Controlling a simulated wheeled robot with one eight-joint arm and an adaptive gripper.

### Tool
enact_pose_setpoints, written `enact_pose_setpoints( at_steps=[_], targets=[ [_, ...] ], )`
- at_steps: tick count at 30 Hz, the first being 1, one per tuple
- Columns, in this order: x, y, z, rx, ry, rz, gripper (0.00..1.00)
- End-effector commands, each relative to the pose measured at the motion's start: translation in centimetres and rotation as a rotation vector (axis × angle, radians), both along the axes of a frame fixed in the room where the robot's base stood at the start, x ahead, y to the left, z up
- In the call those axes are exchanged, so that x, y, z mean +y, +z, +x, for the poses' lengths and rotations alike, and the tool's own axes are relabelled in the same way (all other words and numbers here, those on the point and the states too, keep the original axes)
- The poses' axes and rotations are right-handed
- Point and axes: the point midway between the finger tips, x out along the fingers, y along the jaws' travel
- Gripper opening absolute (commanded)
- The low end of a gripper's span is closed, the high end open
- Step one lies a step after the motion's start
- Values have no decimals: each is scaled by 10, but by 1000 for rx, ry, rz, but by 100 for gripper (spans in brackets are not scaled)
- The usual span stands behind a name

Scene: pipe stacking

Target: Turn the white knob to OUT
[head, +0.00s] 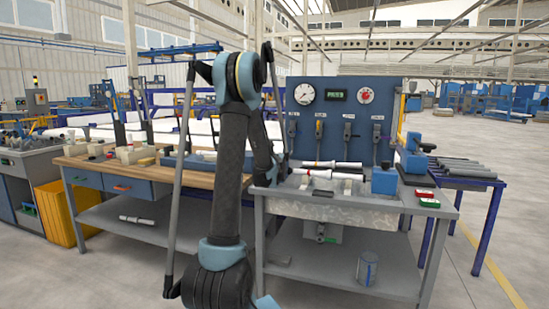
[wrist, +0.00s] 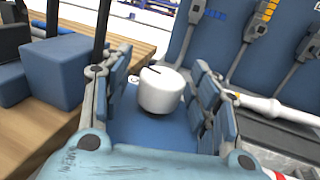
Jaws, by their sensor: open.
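The white knob (wrist: 161,93) is a short upright cylinder on a blue surface in the wrist view. A dark mark on its top runs toward the upper left edge. No OUT label is readable. My gripper (wrist: 158,85) is open, with one finger to the left of the knob and one to the right. A gap shows on each side; I cannot tell whether the fingertips touch it. In the head view my arm stands in front of this area and I cannot make out the knob.
A blue box (wrist: 62,70) stands close to the left finger. A white pipe (wrist: 268,108) lies to the right. A blue panel (head: 345,95) with gauges and levers rises behind the grey bench (head: 385,214). The wooden bench (head: 88,163) is at the left.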

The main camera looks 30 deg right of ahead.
Motion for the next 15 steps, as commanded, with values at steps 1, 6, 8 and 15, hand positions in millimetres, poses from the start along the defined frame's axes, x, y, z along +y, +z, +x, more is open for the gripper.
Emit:
enact_pose_setpoints(
  at_steps=[1, 6, 8, 15],
  targets=[
    [2, 0, -3, 0, 0, 0, 55],
    [14, 0, -22, 0, -1, 0, 55],
    [21, 0, -32, 0, -2, 0, 55],
    [47, -1, -69, 0, 0, 0, 55]
  ],
)
